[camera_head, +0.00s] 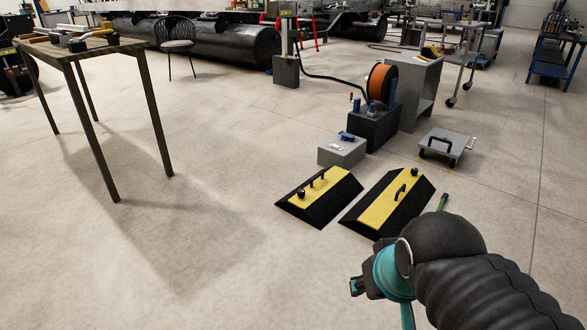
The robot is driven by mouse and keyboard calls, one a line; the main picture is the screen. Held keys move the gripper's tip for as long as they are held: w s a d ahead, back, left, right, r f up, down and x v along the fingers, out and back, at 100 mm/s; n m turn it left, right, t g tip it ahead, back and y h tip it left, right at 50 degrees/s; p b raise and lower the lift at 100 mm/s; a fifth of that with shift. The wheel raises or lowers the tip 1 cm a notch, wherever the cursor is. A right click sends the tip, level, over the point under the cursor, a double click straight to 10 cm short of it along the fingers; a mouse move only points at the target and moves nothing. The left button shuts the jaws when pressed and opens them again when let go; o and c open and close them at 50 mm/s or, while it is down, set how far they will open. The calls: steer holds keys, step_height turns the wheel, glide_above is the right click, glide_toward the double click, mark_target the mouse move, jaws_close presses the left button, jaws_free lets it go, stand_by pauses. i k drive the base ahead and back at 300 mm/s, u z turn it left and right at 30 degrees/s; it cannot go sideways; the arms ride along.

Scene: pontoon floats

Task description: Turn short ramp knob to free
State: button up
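Two black ramps with yellow tops lie apart, side by side on the floor. The left ramp (325,192) looks the shorter. It has a round black knob (301,193) at its near left end and a black handle (318,180) near its middle. The right ramp (383,211) looks longer, with a black handle (401,191) and a small dark knob (414,172) at its far end. The setting of either knob is too small to tell. My arm fills the lower right, in front of the right ramp. Small dark parts at its end (357,286) may belong to my gripper; its fingers cannot be made out.
Behind the ramps stand a grey box (341,150), an orange hose reel (377,82) on a dark block, and a low grey cart (446,146). A wooden table (80,52) stands at left. The floor (225,170) between table and ramps is clear.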

mark_target(301, 193)
steer(key=u, duration=0.25)
steer(key=i, duration=2.4)
steer(key=z, duration=0.55)
